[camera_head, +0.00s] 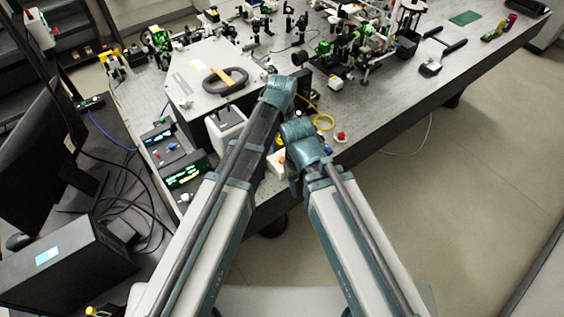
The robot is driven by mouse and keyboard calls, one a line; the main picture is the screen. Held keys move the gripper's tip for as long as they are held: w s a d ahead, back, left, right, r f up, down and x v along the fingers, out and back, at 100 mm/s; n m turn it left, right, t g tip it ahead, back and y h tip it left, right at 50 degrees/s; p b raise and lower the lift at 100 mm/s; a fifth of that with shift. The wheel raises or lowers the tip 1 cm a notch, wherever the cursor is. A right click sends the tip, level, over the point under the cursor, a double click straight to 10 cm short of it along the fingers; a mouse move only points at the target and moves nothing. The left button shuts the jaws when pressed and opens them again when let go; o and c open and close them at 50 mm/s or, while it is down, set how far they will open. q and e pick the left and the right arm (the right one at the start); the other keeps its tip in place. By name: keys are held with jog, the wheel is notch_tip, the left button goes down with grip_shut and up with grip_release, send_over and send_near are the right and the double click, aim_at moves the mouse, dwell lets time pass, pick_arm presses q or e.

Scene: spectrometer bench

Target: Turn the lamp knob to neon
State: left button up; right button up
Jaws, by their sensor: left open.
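I cannot single out the lamp knob by its label. My left arm reaches up the middle of the view, to the right of both boxes. My left gripper (302,79) seems to be the dark part past the teal joint; it is open, apart from both boxes. My right gripper is hidden by its own arm.
A white box (226,128) stands beside my left arm. Optics crowd the back of the bench (400,110). A monitor (45,140), cables and a dark case (65,262) fill the left.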

aim_at(282, 159)
pick_arm(q)
notch_tip(282, 159, down, 6)
jog(key=b, duration=0.5)
jog(key=shift+f, duration=0.2)
grip_shut()
